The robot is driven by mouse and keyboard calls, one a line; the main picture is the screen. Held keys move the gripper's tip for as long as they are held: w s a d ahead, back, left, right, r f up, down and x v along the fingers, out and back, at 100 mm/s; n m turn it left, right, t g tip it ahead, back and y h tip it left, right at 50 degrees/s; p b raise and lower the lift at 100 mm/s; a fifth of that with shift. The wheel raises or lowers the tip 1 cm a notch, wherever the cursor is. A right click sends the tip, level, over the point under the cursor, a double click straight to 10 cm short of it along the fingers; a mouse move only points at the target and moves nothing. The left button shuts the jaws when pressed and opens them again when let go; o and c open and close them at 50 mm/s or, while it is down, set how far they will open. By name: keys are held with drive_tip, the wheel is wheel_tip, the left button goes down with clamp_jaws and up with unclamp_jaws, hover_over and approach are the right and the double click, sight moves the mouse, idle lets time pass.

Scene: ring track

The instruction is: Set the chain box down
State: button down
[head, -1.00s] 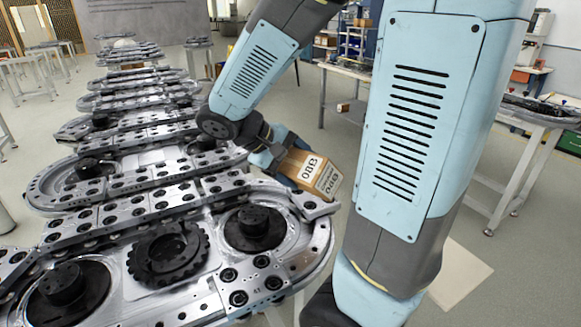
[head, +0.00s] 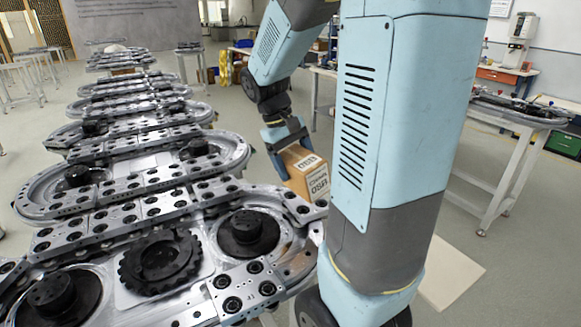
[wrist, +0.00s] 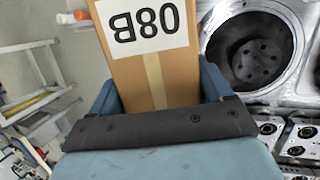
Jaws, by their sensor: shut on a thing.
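The chain box (head: 305,176) is a brown cardboard box with white printed labels. My gripper (head: 287,148) is shut on it, with blue fingers on both sides. In the head view the box hangs tilted at the right edge of the metal ring track (head: 150,250), near its rounded end. I cannot tell whether it touches the track. In the wrist view the box (wrist: 150,75) fills the middle between the fingers, its label reading 08B upside down. The box's underside is hidden.
More track sections with black hubs (head: 248,233) run back to the left. A table (head: 520,110) with parts stands at the right. A workbench (head: 325,72) stands behind my arm. A pale flat panel (head: 450,270) lies on the floor at the right.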

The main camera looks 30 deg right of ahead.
drive_tip(key=shift+w+d+r+m+y, duration=0.2)
drive_tip(key=shift+w+d+y, duration=0.55)
drive_tip(key=shift+w+d, duration=0.25)
drive_tip(key=shift+w+d+r+m+y, duration=0.2)
drive_tip(key=shift+w+d+y, duration=0.55)
drive_tip(key=shift+d, duration=0.35)
drive_tip(key=shift+w+x, duration=0.25)
drive_tip(key=shift+x, duration=0.85)
drive_tip(key=shift+w+x, duration=0.25)
drive_tip(key=shift+x, duration=0.85)
drive_tip(key=shift+w+x, duration=0.25)
drive_tip(key=shift+x, duration=0.8)
drive_tip(key=shift+f, duration=0.75)
unclamp_jaws()
